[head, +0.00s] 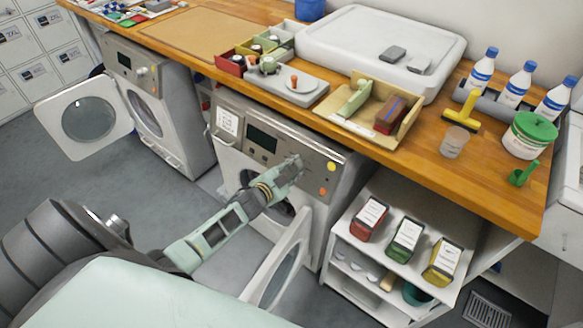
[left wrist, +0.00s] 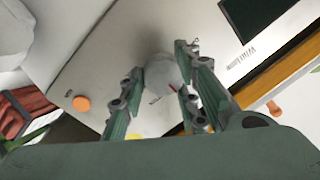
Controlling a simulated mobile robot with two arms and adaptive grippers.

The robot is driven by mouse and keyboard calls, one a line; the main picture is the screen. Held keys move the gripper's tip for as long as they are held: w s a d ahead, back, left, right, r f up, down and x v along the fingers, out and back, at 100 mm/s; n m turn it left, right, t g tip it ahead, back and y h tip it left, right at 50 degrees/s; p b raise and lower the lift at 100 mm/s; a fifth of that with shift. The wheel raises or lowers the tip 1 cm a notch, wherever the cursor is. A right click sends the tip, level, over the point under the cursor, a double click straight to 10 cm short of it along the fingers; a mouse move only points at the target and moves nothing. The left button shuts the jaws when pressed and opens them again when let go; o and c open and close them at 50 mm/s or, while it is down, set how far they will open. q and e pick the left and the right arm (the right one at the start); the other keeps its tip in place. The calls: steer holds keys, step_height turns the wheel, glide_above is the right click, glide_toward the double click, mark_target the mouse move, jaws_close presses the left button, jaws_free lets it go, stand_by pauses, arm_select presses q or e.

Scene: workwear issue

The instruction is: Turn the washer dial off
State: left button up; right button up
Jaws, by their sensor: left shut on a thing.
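The near washer (head: 318,157) stands under the wooden counter, with a dark display, a yellow button (head: 332,167) and an orange button (head: 323,191) on its grey panel. My left gripper (head: 295,165) reaches the panel between the display and the buttons. In the left wrist view, the round grey washer dial (left wrist: 162,73) sits between the two fingers of my left gripper (left wrist: 160,82), which is shut on it. A small red mark shows near the dial's edge; its exact setting is hard to read. In the head view the gripper mostly hides the dial. My right gripper is not in view.
The near washer's round door (head: 277,268) hangs open below my left arm. A second washer (head: 160,95) with an open door stands at left. A shelf (head: 345,228) with several labelled packs is at right. The counter above holds trays, bottles and a tub.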

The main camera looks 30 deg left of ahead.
arm_select(q)
steer(key=shift+s+d+f, duration=0.25)
steer(key=shift+s+f, duration=0.05)
steer(key=shift+f, duration=0.2)
steer(key=o, duration=1)
steer(key=shift+w+r, duration=0.1)
steer(key=shift+a+r, duration=0.15)
steer(key=shift+r, duration=0.05)
steer(key=v, duration=1.2)
steer(key=shift+w, duration=0.1)
